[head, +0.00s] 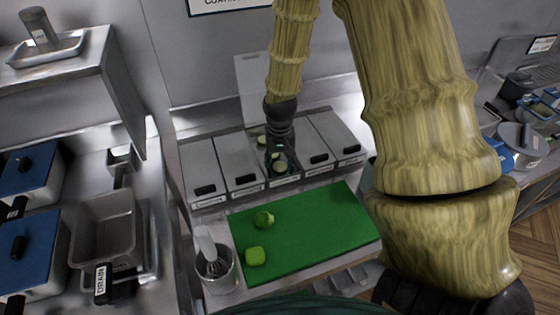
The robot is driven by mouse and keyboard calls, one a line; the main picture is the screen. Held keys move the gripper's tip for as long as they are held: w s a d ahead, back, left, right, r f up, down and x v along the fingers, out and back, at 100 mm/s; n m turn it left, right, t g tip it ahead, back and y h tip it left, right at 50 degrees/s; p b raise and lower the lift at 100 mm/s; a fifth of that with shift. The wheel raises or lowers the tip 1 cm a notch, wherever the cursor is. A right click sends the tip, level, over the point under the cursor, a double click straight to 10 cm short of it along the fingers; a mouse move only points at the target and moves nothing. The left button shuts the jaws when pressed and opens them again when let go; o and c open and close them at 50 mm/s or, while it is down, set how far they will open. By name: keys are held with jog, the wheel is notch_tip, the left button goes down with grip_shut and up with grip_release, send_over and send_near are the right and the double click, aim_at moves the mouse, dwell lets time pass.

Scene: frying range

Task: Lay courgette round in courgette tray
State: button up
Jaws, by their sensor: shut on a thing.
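My gripper (280,157) is small and dark in the head view, pointing down into the open tray (286,182) in the middle of a row of lidded trays. It is shut on a courgette round, mostly hidden by the fingers. Pale green rounds show in the open tray, one in front of the fingers (280,168) and one at the back left (262,140). I cannot tell whether the held round touches the tray floor or other rounds. The tray's front label is too small to read.
Closed trays with black handles stand left (241,168) and right (332,142) of the open one. Its lid (254,85) stands raised behind.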

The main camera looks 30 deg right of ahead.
jog(key=shift+w+f, duration=0.1)
jog(key=shift+f, duration=0.4)
jog(key=o, duration=0.9)
jog(key=shift+c, duration=0.2)
jog(key=shift+r, duration=0.15)
notch_tip(320, 180, up, 12)
